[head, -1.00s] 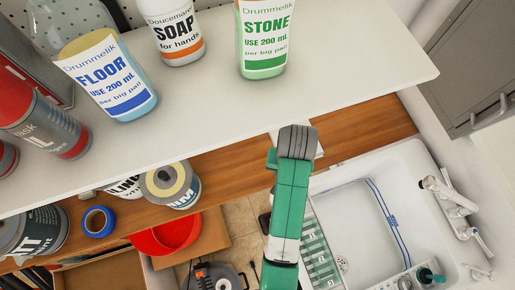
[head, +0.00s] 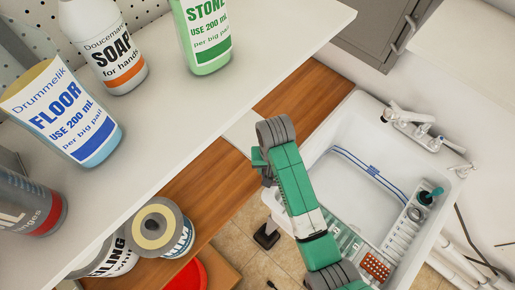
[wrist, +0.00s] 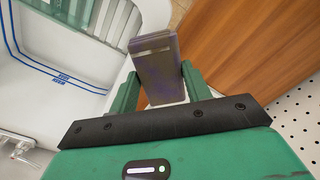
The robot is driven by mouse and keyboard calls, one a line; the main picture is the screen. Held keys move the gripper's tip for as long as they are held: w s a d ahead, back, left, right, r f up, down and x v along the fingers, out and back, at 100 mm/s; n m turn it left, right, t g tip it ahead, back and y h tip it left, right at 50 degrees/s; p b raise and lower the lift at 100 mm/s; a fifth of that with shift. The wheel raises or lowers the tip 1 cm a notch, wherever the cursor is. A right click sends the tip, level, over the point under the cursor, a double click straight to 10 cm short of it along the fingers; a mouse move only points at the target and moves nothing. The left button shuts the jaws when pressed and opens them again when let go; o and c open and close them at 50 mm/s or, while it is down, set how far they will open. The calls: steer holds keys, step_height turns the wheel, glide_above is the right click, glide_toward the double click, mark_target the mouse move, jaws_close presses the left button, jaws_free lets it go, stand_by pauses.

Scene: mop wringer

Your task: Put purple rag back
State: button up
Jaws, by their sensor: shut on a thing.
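The purple rag (wrist: 155,58) shows in the wrist view as a flat, folded, grey-purple stack with a pale stripe near one end. My gripper (wrist: 160,84) is shut on it, with one green finger on each side. It holds the rag in front of the white sink and the wooden counter; I cannot tell whether it touches either. In the head view my green arm reaches up between counter and sink, and I cannot make out the fingers or the rag there.
The white sink (head: 342,182) lies right of my arm, with a tap (head: 408,117). The wooden counter (head: 305,88) runs under a white shelf (head: 215,110) with several bottles, including a FLOOR bottle (head: 66,115). Cans (head: 162,230) stand lower left. A grey cabinet (head: 378,30) is at the back.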

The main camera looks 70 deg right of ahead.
steer(key=w+d, duration=0.6)
steer(key=shift+d+f, duration=0.3)
steer(key=shift+f, duration=1.9)
steer(key=shift+f, duration=0.15)
steer(key=o, duration=1)
steer(key=shift+o, duration=0.2)
step_height(320, 180, up, 12)
steer(key=shift+r, duration=0.2)
